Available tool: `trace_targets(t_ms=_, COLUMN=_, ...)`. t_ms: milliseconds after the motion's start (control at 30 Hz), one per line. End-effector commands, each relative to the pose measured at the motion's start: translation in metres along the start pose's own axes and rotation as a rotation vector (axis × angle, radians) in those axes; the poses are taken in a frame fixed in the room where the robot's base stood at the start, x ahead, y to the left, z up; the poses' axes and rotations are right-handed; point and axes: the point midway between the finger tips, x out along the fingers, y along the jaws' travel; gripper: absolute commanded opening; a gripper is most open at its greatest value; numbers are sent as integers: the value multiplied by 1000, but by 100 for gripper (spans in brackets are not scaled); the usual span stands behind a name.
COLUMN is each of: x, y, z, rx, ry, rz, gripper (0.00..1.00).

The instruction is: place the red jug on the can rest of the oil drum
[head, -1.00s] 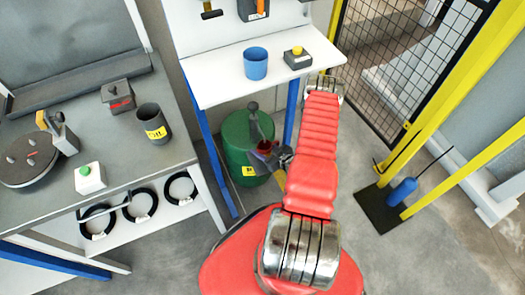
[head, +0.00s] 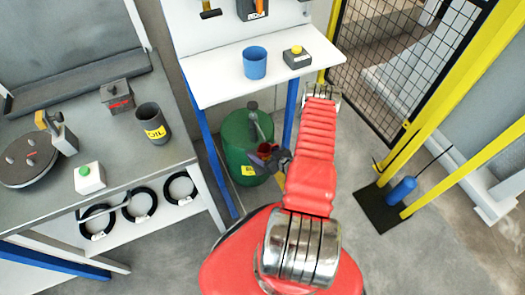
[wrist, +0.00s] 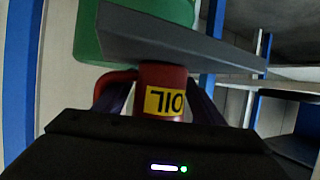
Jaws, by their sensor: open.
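The red jug (wrist: 165,75) with a yellow OIL label appears upside down in the wrist view, its handle to the left. Its base end meets the grey plate of the can rest (wrist: 180,45), beside the green oil drum (wrist: 88,30). In the head view the jug (head: 265,149) is small and partly hidden by my gripper (head: 271,158), at the right side of the drum (head: 235,150). My gripper (wrist: 158,100) is open, with its dark fingers on either side of the jug. Whether either finger touches it, I cannot tell.
The drum stands under a white table (head: 220,80) with blue legs, which carries a blue cup (head: 255,62) and a yellow-button box (head: 297,57). A grey workbench (head: 60,115) is at left. A mesh fence with yellow posts (head: 440,110) is at right.

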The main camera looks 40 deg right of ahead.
Motion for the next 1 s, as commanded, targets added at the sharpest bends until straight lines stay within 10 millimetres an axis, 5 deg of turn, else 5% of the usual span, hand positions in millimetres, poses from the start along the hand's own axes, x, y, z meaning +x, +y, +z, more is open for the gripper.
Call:
trace_targets(t_ms=367, x=-6, y=1, z=-2, rx=1, ry=0, rz=2, gripper=63)
trace_targets(t_ms=1000, x=-94, y=1, z=-2, rx=3, ry=0, rz=4, gripper=63)
